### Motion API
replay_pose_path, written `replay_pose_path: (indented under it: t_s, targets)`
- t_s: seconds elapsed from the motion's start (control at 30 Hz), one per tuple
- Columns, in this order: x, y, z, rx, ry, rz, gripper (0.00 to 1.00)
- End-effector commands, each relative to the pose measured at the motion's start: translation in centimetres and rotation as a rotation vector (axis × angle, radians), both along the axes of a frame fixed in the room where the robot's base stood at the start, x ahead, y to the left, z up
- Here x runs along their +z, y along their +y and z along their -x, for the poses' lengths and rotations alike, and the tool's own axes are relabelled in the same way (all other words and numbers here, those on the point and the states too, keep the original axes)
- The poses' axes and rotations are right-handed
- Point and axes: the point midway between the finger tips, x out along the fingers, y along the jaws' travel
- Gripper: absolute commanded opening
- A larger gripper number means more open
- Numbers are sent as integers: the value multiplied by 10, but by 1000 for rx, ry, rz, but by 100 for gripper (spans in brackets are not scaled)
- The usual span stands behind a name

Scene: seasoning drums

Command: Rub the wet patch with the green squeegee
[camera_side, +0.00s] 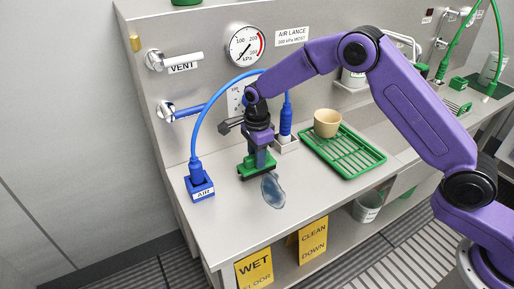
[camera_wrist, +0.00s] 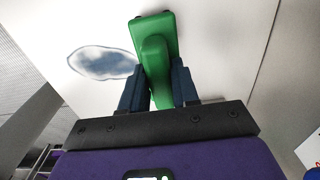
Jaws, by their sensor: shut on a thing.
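My gripper (camera_wrist: 160,88) is shut on the green squeegee (camera_wrist: 155,38), with one dark finger on each side of its handle in the wrist view. In the side view the gripper (camera_side: 262,155) points down and the squeegee's green head (camera_side: 254,170) is at the bench top. I cannot tell whether the head touches the surface or hovers just above it. The wet patch (camera_side: 272,190) is a bluish-grey oval on the bench, just right of and nearer than the head. In the wrist view the patch (camera_wrist: 102,63) lies left of the squeegee.
A blue AIR socket (camera_side: 200,188) with a looping hose stands left of the squeegee. The blue air lance (camera_side: 286,118) stands in a holder behind. A green rack (camera_side: 345,153) with a tan cup (camera_side: 327,123) is to the right. The front bench top is clear.

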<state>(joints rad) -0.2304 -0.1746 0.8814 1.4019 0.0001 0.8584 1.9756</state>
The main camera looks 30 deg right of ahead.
Motion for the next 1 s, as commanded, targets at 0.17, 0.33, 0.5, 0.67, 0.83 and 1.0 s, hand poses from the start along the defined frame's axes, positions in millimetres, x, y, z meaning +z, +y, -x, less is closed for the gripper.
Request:
replay_pose_path:
  t_s: [0.17, 0.33, 0.5, 0.67, 0.83, 1.0]
  targets:
    - [-9, 0, 13, 0, 2, 1, 6]
    - [-9, 0, 29, 1, 2, 1, 6]
    - [-9, 0, 44, 0, 2, 1, 6]
    - [-9, 0, 59, 1, 2, 1, 6]
    - [-9, 0, 74, 1, 3, 1, 6]
    - [-9, 0, 90, 1, 3, 1, 6]
